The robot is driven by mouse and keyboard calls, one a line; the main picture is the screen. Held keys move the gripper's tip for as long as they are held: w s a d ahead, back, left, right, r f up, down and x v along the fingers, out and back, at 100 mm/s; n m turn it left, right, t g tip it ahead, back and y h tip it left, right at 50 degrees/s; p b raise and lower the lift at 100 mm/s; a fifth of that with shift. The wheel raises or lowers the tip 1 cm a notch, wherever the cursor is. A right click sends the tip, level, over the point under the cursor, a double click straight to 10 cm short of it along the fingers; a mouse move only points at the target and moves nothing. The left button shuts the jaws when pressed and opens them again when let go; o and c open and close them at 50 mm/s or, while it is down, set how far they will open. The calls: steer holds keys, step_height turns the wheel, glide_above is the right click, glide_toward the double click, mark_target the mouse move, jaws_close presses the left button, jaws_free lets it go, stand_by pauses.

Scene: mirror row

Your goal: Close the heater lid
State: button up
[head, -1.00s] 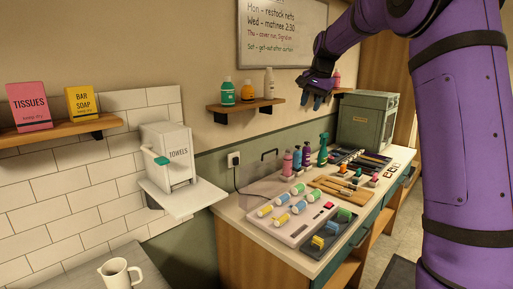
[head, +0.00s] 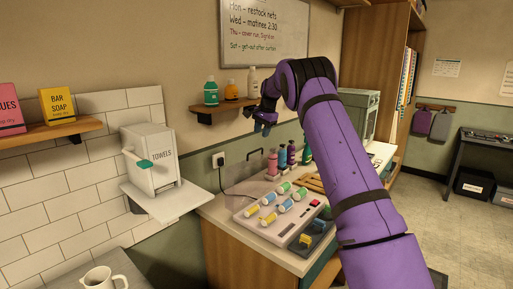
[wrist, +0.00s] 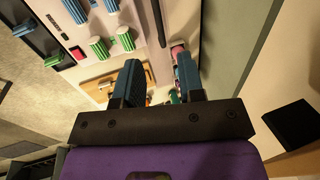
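No part is labelled as a heater, and I cannot tell for sure which thing has the lid. A pale roller set (head: 250,232) with several coloured rollers and a red switch (head: 314,203) lies on the counter; I make out no lid on it. A white box marked TOWELS (head: 152,170) stands on a wall shelf at the left, with a teal-ended handle (head: 145,163) on its front. My gripper (head: 263,124) is in the air above the counter, in front of the wall. In the wrist view its fingers (wrist: 158,82) are apart with nothing held.
Several bottles (head: 281,158) stand at the back of the counter (head: 212,210). A green cabinet (head: 361,112) is partly behind my arm. A wall shelf (head: 225,111) with bottles is close to my gripper. A white jug (head: 98,279) stands at the lower left.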

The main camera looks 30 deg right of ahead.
glide_above(259, 157)
steer(key=x, duration=0.2)
steer(key=s+x, duration=0.1)
steer(key=x, duration=0.4)
steer(key=shift+s+d+f, duration=0.15)
steer(key=shift+d+f, duration=0.1)
steer(key=shift+f, duration=0.2)
jaws_close()
